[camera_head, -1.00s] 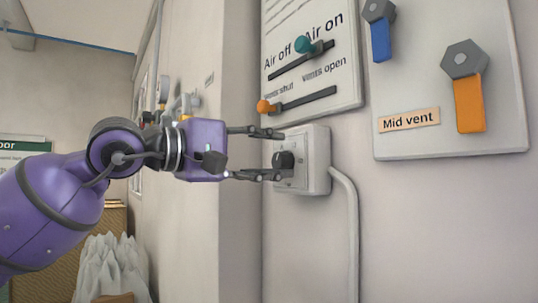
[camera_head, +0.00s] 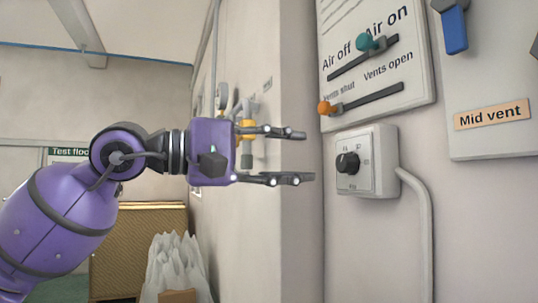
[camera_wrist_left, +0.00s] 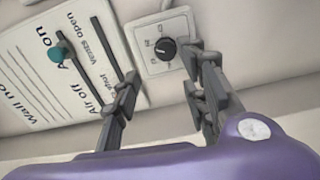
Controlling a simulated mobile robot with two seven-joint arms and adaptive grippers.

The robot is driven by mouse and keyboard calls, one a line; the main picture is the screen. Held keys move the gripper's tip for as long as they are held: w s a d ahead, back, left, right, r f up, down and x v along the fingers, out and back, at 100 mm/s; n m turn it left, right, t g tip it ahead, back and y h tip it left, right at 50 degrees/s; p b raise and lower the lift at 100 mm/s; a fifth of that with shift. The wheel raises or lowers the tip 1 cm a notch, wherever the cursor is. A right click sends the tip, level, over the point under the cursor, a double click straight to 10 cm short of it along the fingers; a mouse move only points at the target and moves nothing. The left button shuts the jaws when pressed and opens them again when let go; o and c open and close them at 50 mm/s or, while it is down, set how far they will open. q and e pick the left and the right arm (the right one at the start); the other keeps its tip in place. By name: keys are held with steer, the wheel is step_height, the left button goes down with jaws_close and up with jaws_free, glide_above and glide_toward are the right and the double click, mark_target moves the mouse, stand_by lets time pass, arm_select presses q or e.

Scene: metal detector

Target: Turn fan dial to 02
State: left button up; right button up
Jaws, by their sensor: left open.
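The fan dial (camera_head: 347,163) is a black round knob on a white wall box (camera_head: 378,160), with small marks around it that are too small to read surely. It also shows in the left wrist view (camera_wrist_left: 166,49), ahead of the fingers. My left gripper (camera_head: 300,156) is open and empty, to the left of the dial and apart from it. In the left wrist view its two fingers (camera_wrist_left: 158,92) are spread wide with nothing between them. My right gripper is in neither view.
Above the box is a white panel (camera_head: 355,22) with a teal slider knob (camera_head: 366,41) and an orange one (camera_head: 325,108). A conduit (camera_head: 424,235) runs down from the box. A "Mid vent" panel (camera_head: 490,140) is at the right. A wall corner is behind my gripper.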

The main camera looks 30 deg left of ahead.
arm_select(q)
steer(key=shift+v, duration=1.65)
